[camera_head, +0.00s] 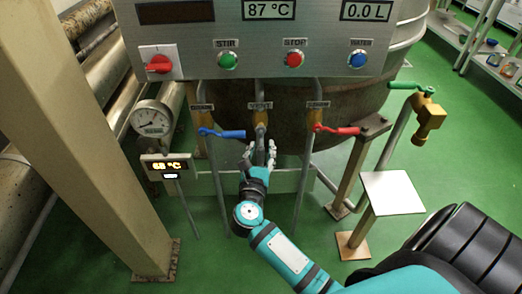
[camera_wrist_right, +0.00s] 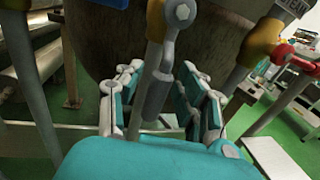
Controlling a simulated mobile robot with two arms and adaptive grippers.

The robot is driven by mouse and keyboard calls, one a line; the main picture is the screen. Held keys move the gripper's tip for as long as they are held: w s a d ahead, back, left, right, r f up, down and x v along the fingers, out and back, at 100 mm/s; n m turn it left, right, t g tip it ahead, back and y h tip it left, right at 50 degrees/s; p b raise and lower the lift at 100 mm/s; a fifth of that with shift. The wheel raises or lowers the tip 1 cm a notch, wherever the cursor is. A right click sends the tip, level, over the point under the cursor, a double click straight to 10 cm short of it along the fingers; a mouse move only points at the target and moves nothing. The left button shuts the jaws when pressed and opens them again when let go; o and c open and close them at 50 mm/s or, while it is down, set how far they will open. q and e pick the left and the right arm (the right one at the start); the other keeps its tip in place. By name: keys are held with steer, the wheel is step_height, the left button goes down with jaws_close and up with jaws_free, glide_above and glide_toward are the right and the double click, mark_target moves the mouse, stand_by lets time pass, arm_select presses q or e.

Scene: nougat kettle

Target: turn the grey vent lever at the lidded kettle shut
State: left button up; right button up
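The grey vent lever (camera_head: 261,131) hangs downward from the middle valve under the control panel. It is the middle one of the levers below the lidded kettle (camera_head: 350,98). In the right wrist view the grey lever (camera_wrist_right: 157,93) runs down between the two sets of fingers. My right gripper (camera_head: 260,153) has come up from below and is around the lower end of the lever. In the right wrist view my right gripper (camera_wrist_right: 165,85) is open, with gaps visible on both sides of the lever. My left gripper is not in view.
A blue lever (camera_head: 222,133) is left of the grey one, and a red lever (camera_head: 337,129) is right. A green lever (camera_head: 411,86) is on a brass tap farther right. A display post (camera_head: 167,166) and a small white plate (camera_head: 392,192) stand either side.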

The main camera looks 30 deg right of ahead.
jaws_close()
steer(key=shift+f, duration=0.25)
stand_by(0.3)
